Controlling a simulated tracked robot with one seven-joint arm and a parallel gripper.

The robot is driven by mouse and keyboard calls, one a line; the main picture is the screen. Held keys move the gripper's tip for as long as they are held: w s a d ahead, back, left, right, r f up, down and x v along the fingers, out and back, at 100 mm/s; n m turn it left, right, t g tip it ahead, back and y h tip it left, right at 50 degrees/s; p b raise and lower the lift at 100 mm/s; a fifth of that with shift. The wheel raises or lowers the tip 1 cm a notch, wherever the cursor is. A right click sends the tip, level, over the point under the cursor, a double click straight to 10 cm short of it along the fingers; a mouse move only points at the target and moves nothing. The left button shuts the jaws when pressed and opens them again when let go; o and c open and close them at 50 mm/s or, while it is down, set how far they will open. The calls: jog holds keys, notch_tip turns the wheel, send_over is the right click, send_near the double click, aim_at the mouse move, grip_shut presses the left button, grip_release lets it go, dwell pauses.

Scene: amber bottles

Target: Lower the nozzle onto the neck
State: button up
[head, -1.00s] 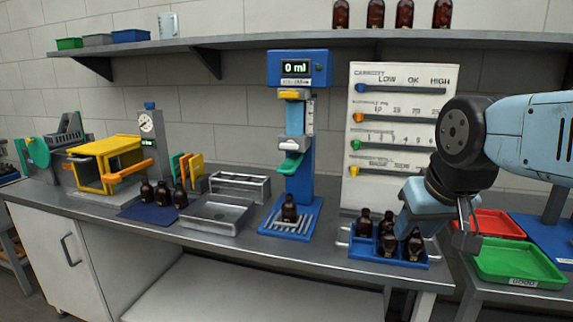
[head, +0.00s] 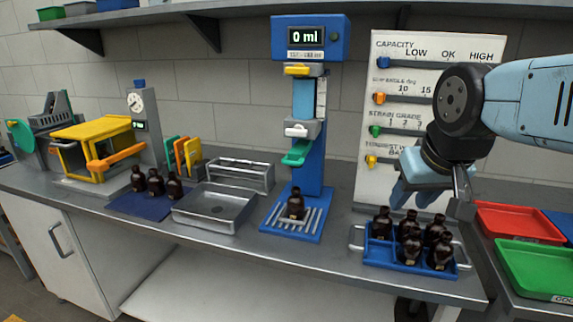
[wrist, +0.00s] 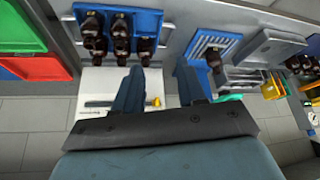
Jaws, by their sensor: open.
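The blue filling station (head: 306,120) stands at the middle of the bench and its display reads 0 ml. Its white nozzle block (head: 302,129) sits on the column, with a green drip piece (head: 299,153) below it. An amber bottle (head: 296,204) stands upright on the station's slatted base, under the nozzle and clearly apart from it. My gripper (head: 432,197) is to the right, above the blue bottle crate (head: 378,257). In the wrist view my gripper (wrist: 160,78) has its two fingers apart with nothing between them.
Several bottles stand in the crate. A sliding-marker board (head: 400,110) is behind my gripper. Red (head: 520,222) and green (head: 535,268) trays lie at the right. A metal sink tray (head: 214,208) and several bottles on a blue mat (head: 140,206) are left of the station.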

jog(key=n+t+h, duration=0.6)
jog(key=n+h, duration=0.4)
jog(key=h, duration=0.1)
send_near(289, 164)
jog(key=x, duration=0.9)
jog(key=shift+c, duration=0.5)
grip_shut()
